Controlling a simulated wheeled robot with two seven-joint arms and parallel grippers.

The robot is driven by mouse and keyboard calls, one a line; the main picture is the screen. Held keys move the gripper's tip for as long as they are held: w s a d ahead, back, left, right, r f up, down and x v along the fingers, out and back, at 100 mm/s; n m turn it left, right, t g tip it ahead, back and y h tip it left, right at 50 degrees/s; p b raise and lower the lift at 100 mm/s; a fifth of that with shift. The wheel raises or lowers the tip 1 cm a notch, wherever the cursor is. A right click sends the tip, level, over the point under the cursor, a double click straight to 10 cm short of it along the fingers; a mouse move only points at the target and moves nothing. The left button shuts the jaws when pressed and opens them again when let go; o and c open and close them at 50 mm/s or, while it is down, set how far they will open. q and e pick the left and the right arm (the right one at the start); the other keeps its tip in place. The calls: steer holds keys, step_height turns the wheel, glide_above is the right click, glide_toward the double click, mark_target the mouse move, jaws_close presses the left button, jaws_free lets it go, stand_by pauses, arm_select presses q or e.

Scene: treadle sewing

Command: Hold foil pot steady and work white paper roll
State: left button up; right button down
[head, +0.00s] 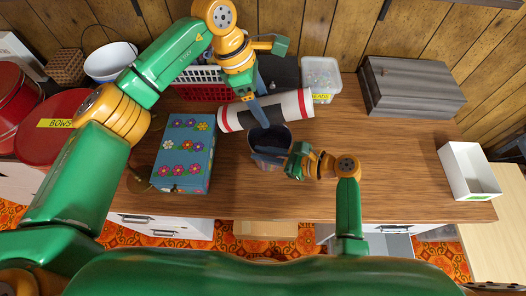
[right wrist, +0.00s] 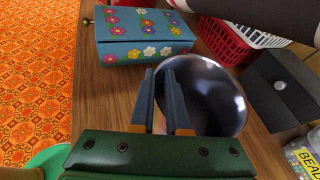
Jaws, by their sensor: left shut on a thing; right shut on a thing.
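The foil pot (head: 272,138) stands on the wooden table just in front of the roll, with a dark, shiny inside. It also shows in the right wrist view (right wrist: 214,98), open side up. My right gripper (head: 264,157) is shut on the pot's near side, its fingers at the rim.
A blue flowered box (head: 184,150) stands left of the pot. A red basket (head: 205,84), a clear bead tub (head: 321,78) and a grey wooden box (head: 412,87) stand behind. A white open box (head: 469,170) is at the right edge. The table's right half is mostly clear.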

mark_target(247, 127)
arm_select(q)
steer(key=shift+f, duration=2.7)
steer(key=o, duration=1.5)
steer(key=v, duration=1.2)
steer(key=shift+s+f+y, duration=0.4)
steer(key=shift+f+y, duration=0.3)
steer(key=shift+y, duration=0.4)
steer(key=shift+s+f+y, duration=0.1)
steer(key=shift+f+y, duration=0.25)
steer(key=shift+y, duration=0.45)
steer(key=f, duration=1.2)
steer(key=shift+w+d, duration=0.15)
steer(key=shift+w, duration=0.25)
steer(key=shift+r, duration=0.1)
jaws_close()
